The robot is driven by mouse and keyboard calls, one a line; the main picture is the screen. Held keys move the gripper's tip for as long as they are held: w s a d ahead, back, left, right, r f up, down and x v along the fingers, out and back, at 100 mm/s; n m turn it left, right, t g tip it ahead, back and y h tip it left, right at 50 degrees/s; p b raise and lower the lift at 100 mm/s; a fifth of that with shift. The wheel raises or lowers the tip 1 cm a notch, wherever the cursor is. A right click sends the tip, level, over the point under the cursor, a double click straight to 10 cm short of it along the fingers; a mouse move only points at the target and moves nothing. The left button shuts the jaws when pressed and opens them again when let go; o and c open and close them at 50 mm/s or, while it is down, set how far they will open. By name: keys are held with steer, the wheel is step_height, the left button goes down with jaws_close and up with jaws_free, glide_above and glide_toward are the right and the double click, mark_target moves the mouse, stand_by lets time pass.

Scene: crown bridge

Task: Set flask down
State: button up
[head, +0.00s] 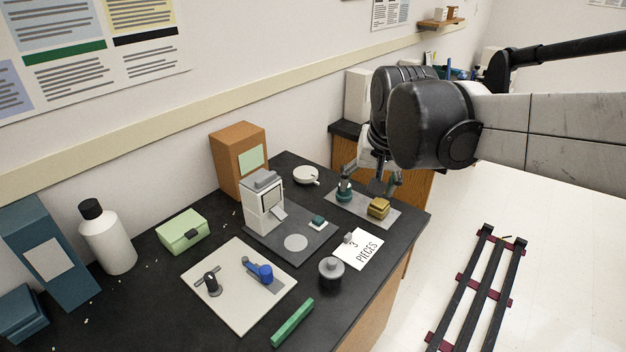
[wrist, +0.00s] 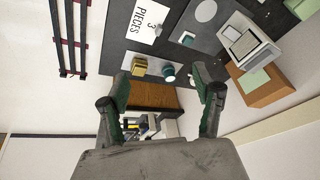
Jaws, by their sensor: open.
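A small teal vessel, which I take for the flask (head: 344,193), stands on a grey mat (head: 361,221) near the bench's right end. In the wrist view the flask (wrist: 168,71) shows between the two spread fingers, with a gap on either side. My gripper (head: 371,181) is open, with its fingers above the mat. One fingertip overlaps the flask's top in the head view, so I cannot tell whether they touch. The open gripper (wrist: 160,78) holds nothing in the wrist view.
A brass block (head: 378,208) stands right of the flask on the mat. A card marked "3 PIECES" (head: 362,252) lies in front. A white device (head: 262,203) and a white dish (head: 304,175) stand to the left. The bench edge is close on the right.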

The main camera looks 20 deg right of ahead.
steer(key=s+a+f+n+t, duration=0.2)
steer(key=s+a+f+n, duration=0.1)
steer(key=s, duration=0.9)
steer(key=shift+s+a+f+n+t+y, duration=0.15)
steer(key=shift+s+a+n+t+y, duration=0.35)
steer(key=shift+a, duration=0.7)
steer(key=shift+w, duration=0.15)
